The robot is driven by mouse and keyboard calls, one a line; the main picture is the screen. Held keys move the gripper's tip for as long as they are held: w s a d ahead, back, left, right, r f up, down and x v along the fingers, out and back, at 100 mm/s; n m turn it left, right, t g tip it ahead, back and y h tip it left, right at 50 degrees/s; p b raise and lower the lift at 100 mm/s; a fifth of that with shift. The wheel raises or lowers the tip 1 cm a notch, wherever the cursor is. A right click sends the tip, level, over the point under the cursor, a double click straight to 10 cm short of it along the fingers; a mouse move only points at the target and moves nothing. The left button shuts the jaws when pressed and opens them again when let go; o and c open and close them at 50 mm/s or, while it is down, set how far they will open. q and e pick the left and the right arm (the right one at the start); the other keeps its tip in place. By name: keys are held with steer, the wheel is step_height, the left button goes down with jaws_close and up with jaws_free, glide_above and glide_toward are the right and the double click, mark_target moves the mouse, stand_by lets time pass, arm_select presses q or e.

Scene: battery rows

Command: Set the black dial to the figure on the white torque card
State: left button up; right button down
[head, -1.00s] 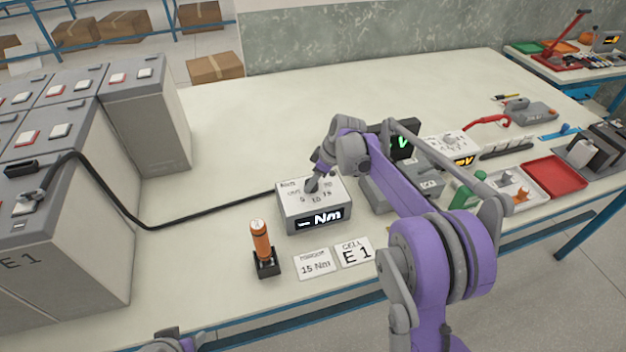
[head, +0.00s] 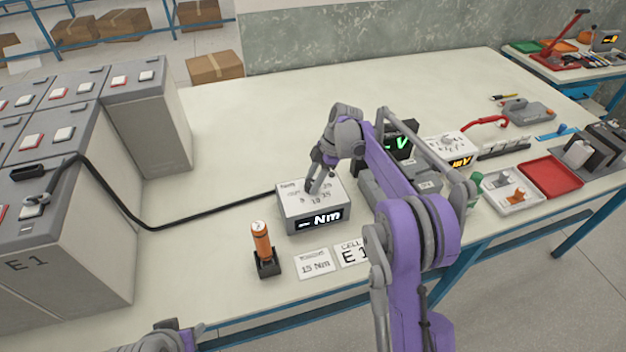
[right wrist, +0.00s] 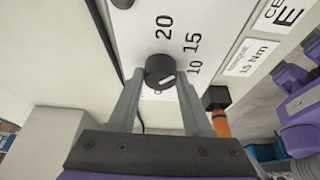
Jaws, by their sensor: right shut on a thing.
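The black dial (right wrist: 158,68) is on the top face of the grey and white torque box (head: 291,212), whose front display reads "– Nm". My right gripper (head: 314,188) reaches down onto this face. In the right wrist view its two fingers (right wrist: 160,82) are shut on the dial, one on each side. The dial's white mark points to the lower right there, and the figures 20, 15 and 10 show around it. The white torque card (head: 315,264) lies in front of the box and reads 15 Nm. My left gripper's fingers are not in view.
An orange tool (head: 262,243) stands in a black holder left of the torque card. The cell card (head: 352,253) reads E1. A black cable (head: 200,217) runs from the battery blocks to the box.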

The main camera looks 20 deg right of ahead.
stand_by(0.5)
steer(key=shift+c, duration=1.6)
jaws_free()
steer(key=v, duration=1)
steer(key=shift+r+p, duration=0.4)
steer(key=shift+d, duration=0.15)
